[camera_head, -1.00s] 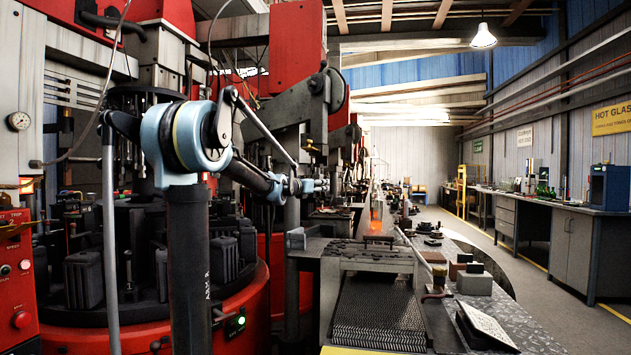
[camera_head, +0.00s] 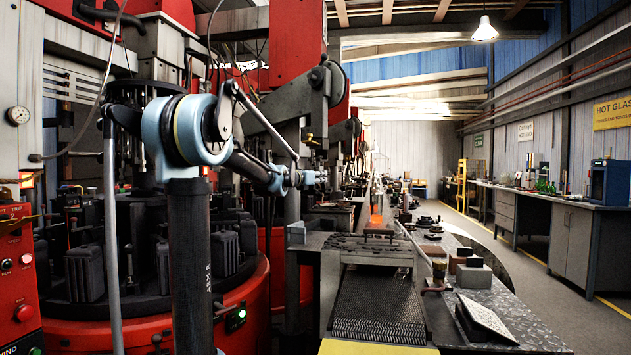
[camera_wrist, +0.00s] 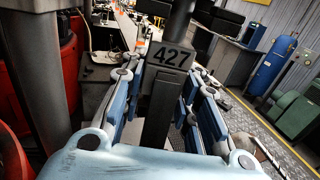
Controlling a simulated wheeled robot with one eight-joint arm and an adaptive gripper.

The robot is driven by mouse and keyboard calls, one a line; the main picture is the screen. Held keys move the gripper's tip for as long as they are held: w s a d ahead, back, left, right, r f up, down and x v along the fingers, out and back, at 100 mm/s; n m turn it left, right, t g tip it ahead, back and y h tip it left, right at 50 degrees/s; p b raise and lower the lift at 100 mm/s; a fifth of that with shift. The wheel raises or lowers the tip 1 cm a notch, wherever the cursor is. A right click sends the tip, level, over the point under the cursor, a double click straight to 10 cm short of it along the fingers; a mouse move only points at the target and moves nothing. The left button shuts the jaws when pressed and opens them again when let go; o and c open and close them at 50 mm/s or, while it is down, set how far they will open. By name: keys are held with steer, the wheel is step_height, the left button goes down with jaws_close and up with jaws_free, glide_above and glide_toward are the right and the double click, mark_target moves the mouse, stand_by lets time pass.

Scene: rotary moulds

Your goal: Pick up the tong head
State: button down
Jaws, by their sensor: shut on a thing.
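A dark, flat-faced piece marked 427 (camera_wrist: 170,56), apparently the tong head, stands between my gripper's blue-and-grey fingers in the wrist view. A dark bar runs down from it toward the palm, and a dark post rises behind its top. My gripper (camera_wrist: 160,80) is shut on this piece, with a finger on each side. In the head view my gripper (camera_head: 312,180) is small, at the end of my arm, left of the conveyor. The held piece cannot be made out there.
A red rotary machine with dark moulds (camera_head: 85,275) stands at left. A mesh conveyor (camera_head: 380,305) lies in front, with a glowing orange piece (camera_head: 376,219) beyond it. Blocks (camera_head: 474,279) sit on the metal ledge at right. The aisle floor (camera_head: 535,275) is clear.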

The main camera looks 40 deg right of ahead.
steer(key=shift+a+r, duration=0.2)
steer(key=shift+r, duration=0.2)
steer(key=v, duration=1.7)
steer(key=shift+s+a, duration=0.2)
steer(key=shift+a, duration=0.05)
steer(key=shift+a+f, duration=0.1)
steer(key=v, duration=0.9)
steer(key=shift+s+a, duration=0.15)
steer(key=shift+a, duration=0.25)
stand_by(0.8)
stand_by(1.8)
